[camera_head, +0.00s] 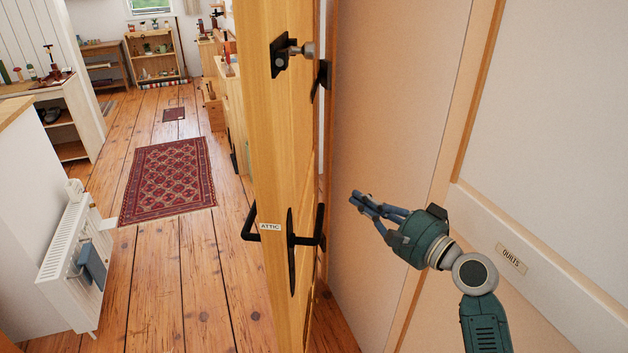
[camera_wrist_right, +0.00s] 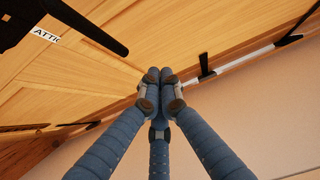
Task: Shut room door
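The wooden room door (camera_head: 262,130) stands open, seen at a steep angle in the middle of the head view. It carries an "ATTIC" label (camera_head: 270,227) and black lever handles (camera_head: 307,240) at its edge; the label (camera_wrist_right: 46,35) also shows in the right wrist view. My right gripper (camera_head: 357,200) is right of the door, between it and the pale wall panel, apart from the handle. Its blue fingers meet at the tips (camera_wrist_right: 160,78) in the wrist view, with nothing between them. My left gripper is out of view.
A pale panel with a "QUILTS" label (camera_head: 511,258) lies close on the right. Left of the door is open plank floor with a red rug (camera_head: 168,177). A white radiator (camera_head: 72,262) and shelves (camera_head: 155,57) stand farther left and back.

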